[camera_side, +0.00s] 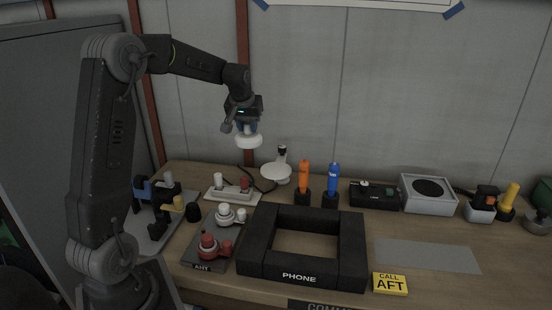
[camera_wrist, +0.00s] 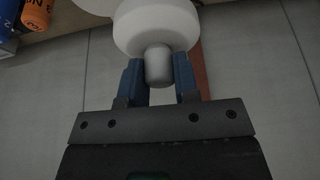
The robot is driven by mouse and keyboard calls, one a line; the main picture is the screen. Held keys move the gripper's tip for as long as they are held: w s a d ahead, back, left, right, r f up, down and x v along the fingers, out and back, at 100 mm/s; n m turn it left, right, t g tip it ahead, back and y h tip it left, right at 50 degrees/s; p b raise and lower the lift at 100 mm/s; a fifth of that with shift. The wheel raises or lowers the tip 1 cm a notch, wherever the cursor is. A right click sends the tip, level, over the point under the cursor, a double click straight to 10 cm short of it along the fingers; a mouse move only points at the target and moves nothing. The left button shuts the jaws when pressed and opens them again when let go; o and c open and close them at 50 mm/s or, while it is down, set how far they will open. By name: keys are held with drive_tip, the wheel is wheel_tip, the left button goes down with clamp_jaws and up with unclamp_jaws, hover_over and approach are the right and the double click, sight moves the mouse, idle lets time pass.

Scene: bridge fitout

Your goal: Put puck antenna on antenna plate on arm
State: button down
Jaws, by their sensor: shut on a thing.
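The puck antenna (camera_side: 249,142) is a white, rounded disc with a short stem. My gripper (camera_side: 246,128) is shut on its stem and holds it in the air, disc downward, above the back of the bench. In the wrist view, the blue fingers of my gripper (camera_wrist: 159,80) sit either side of the stem, and the white puck antenna (camera_wrist: 156,28) fills the top middle. A white round plate (camera_side: 275,171), apparently the antenna plate on its arm, stands below and slightly right of the puck in the side view. The two are apart.
A strip with white and red fittings (camera_side: 232,193) lies left. The black PHONE frame (camera_side: 300,277) and ANT board (camera_side: 217,238) are in front.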

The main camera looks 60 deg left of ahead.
drive_tip(key=shift+w+d+f, duration=0.8)
drive_tip(key=shift+w+f, duration=0.35)
drive_tip(key=shift+f, duration=0.35)
drive_tip(key=shift+w+d+f, duration=0.85)
drive_tip(key=shift+w+f, duration=0.25)
drive_tip(key=shift+f, duration=0.4)
drive_tip(key=shift+w+d+f, duration=0.8)
drive_tip(key=shift+w+f, duration=0.35)
drive_tip(key=shift+f, duration=0.35)
drive_tip(key=shift+f, duration=0.2)
drive_tip(key=c, duration=0.9)
unclamp_jaws()
drive_tip(key=shift+o, duration=0.2)
